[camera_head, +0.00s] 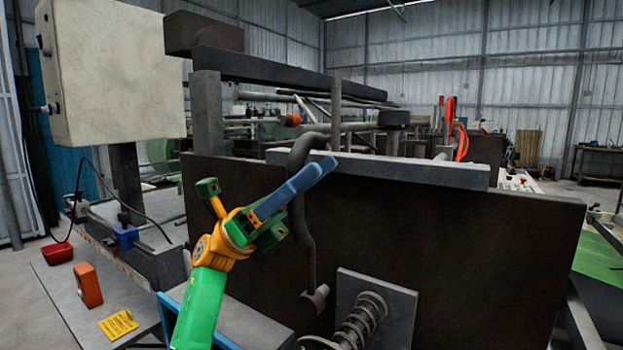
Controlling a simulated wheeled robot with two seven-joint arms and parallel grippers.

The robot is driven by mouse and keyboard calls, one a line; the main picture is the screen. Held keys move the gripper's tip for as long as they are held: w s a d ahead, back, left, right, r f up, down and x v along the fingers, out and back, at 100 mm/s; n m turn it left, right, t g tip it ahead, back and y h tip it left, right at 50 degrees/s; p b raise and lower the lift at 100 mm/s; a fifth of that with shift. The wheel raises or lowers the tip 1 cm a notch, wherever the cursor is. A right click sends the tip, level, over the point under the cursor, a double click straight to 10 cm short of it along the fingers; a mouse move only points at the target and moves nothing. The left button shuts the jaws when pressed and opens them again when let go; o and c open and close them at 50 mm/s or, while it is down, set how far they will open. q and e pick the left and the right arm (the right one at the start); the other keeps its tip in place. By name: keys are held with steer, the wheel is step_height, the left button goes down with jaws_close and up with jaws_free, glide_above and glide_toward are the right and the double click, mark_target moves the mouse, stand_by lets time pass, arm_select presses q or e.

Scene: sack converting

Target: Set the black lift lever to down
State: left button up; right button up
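A dark, bent bar (301,226), which looks like the black lift lever, stands in front of the machine's dark front panel. Its upper end curves right over the panel's top edge, and its lower end stops at a short dark knob-like piece (316,298). My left gripper (318,172) reaches up from the lower left, with a green arm, orange wrist and blue fingers. The fingers cross in front of the bar's upper part and hide a piece of it. I cannot tell whether they touch it or how far apart they are. My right gripper is not in view.
A dark panel (460,250) fills the middle and right. A coil spring on a grey plate (398,312) sticks out below. A beige control box (112,75) stands at the upper left. A red tray (58,253) and an orange box (88,284) sit on the lower left bench.

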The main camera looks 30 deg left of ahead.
arm_select(q)
steer(key=shift+f, duration=0.15)
steer(key=w+b+v, duration=0.1)
steer(key=b+v, duration=0.2)
steer(key=v, duration=0.4)
steer(key=shift+s+a+g, duration=0.15)
steer(key=shift+s+g, duration=0.15)
steer(key=shift+s, duration=0.15)
